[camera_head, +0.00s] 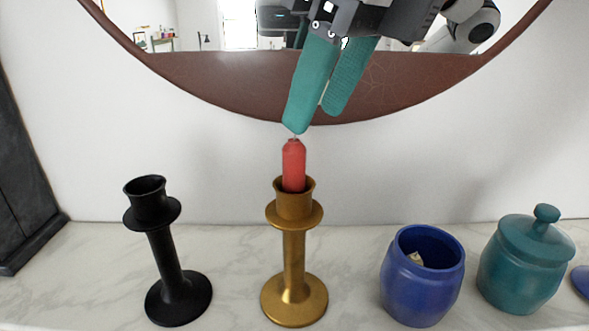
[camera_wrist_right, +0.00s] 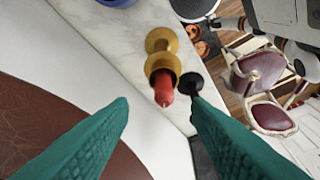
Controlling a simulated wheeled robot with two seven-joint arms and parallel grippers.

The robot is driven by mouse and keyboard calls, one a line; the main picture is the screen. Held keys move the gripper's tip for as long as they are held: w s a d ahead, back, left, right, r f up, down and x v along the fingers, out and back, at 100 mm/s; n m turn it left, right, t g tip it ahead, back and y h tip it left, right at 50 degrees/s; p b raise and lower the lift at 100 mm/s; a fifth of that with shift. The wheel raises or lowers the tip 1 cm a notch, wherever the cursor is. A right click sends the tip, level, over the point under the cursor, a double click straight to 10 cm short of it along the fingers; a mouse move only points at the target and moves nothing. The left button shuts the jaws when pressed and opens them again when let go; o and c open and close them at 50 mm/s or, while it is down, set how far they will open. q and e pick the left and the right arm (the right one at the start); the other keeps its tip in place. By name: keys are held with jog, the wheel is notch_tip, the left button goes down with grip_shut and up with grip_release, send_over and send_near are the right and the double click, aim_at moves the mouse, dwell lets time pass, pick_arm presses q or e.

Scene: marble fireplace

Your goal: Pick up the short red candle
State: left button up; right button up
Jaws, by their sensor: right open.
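The short red candle (camera_head: 293,165) stands upright in the cup of the gold candlestick (camera_head: 294,250) on the marble mantel. In the right wrist view the candle (camera_wrist_right: 164,90) points toward the camera from the gold candlestick (camera_wrist_right: 160,42), between the two fingers. My right gripper (camera_head: 312,122), with teal fingers, is above the candle in the head view, tilted down, and open with nothing between the fingers. One fingertip appears close over the wick; I cannot tell if they touch. My left gripper is not in view.
An empty black candlestick (camera_head: 165,262) stands left of the gold one. A blue open jar (camera_head: 422,285) and a teal lidded jar (camera_head: 524,265) stand to the right. A round brown-framed mirror (camera_head: 215,75) hangs on the wall behind. Marble is bare between these.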

aim_at(294, 141)
jog(key=shift+w+a+f, duration=0.2)
jog(key=shift+f, duration=0.05)
jog(key=x, duration=0.1)
jog(key=p+x, duration=0.2)
jog(key=x, duration=0.1)
jog(key=shift+s+a, duration=0.25)
jog(key=shift+a, duration=0.05)
jog(key=shift+w+f, duration=0.15)
jog(key=shift+f, duration=0.2)
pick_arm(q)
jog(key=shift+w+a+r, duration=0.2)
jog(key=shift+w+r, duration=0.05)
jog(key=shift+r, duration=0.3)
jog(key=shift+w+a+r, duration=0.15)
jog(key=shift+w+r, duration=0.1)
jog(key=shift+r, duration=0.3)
pick_arm(e)
grip_shut()
